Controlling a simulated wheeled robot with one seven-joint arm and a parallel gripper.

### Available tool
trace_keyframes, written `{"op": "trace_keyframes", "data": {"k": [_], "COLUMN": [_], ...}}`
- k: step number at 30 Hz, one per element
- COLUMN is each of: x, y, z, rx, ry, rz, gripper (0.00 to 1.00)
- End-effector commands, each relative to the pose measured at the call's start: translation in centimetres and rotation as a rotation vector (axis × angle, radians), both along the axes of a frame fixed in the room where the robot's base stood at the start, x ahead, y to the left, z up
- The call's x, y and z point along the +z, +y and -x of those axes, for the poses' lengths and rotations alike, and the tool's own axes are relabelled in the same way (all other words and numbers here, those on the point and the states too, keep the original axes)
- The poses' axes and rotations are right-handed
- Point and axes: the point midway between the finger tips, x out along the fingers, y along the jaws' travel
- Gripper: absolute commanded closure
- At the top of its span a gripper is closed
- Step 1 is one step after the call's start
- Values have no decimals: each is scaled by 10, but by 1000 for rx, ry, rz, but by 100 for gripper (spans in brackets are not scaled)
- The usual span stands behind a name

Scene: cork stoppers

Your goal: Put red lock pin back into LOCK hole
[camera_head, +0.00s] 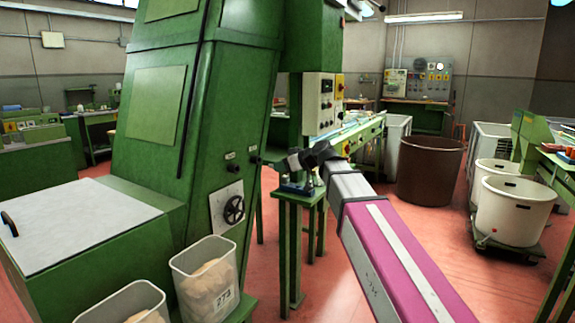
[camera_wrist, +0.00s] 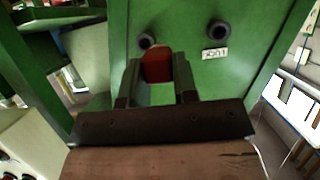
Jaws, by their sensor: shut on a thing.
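My gripper (camera_wrist: 158,62) is shut on the red lock pin (camera_wrist: 157,66), which shows between the two fingers in the wrist view. The green machine panel (camera_wrist: 190,75) is behind it, with two dark round fittings. The right one, the LOCK hole (camera_wrist: 216,30), has a white label (camera_wrist: 215,54) below it, seen upside down. The pin is close to the other fitting (camera_wrist: 147,40); I cannot tell whether they touch. In the head view my gripper (camera_head: 290,160) is right of both fittings, with the LOCK hole (camera_head: 229,171) on the left. The pin is hidden there.
A handwheel (camera_head: 233,208) is below the fittings. A small green stand (camera_head: 300,200) is under my gripper. Bins of corks (camera_head: 207,278) stand at the machine's foot. A brown tub (camera_head: 430,170) and white tubs (camera_head: 510,212) stand right. Red floor between is free.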

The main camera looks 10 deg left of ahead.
Motion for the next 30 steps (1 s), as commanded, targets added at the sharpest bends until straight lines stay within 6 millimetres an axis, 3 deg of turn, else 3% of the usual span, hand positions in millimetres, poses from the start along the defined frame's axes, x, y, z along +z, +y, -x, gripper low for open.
{"op": "trace_keyframes", "data": {"k": [1, 3, 10, 15, 30], "x": [-1, -1, -1, -1, 0], "y": [6, 14, 31, 36, 62], "z": [21, 40, 84, 89, 77], "rx": [4, 3, 0, -1, 0], "ry": [-1, -1, -1, -1, 0], "rz": [0, -1, -2, -1, -2], "gripper": [100, 100, 100, 100, 100]}}
